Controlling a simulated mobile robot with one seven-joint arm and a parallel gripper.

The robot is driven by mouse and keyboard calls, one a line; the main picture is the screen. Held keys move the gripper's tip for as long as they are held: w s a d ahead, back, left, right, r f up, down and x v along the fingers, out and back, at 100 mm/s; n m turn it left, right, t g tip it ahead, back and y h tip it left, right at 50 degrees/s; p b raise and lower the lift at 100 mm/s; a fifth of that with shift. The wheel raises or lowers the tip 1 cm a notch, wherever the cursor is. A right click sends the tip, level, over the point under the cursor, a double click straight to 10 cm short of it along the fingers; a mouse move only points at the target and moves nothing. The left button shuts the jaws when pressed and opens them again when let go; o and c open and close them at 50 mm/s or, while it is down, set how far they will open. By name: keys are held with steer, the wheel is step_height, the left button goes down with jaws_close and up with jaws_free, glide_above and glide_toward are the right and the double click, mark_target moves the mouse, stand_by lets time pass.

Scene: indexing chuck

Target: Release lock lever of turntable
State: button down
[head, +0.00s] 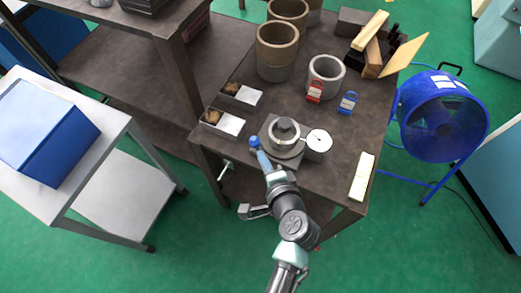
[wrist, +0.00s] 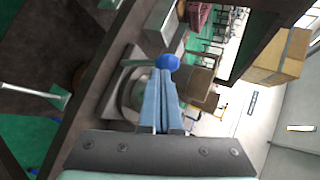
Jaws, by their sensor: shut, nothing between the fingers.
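The turntable (head: 288,154) is a grey square-based unit with a round ring and a dark centre piece, near the table's front edge. It also shows in the wrist view (wrist: 130,92), partly hidden behind my fingers. The lock lever's blue knob (head: 255,141) is at the turntable's left side; in the wrist view the blue ball knob (wrist: 167,62) is right at my fingertips. My gripper (head: 261,155) is shut and empty, its light-blue fingers together (wrist: 161,75) beside the knob. I cannot tell whether they touch it.
A round dial gauge (head: 319,141) stands just right of the turntable. Small trays (head: 222,123) lie to the left. Red (head: 315,91) and blue (head: 348,102) padlock-like items and grey and brown cylinders (head: 276,52) stand behind. A pale block (head: 362,177) lies at the right edge.

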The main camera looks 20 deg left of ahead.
mark_target(252, 144)
steer(key=shift+w+a+f, duration=0.25)
steer(key=shift+w+a, duration=0.45)
steer(key=shift+w, duration=0.15)
steer(key=shift+w+a, duration=0.25)
steer(key=shift+a, duration=0.35)
steer(key=shift+a+r, duration=0.1)
steer(key=shift+a, duration=0.3)
steer(key=shift+d, duration=0.1)
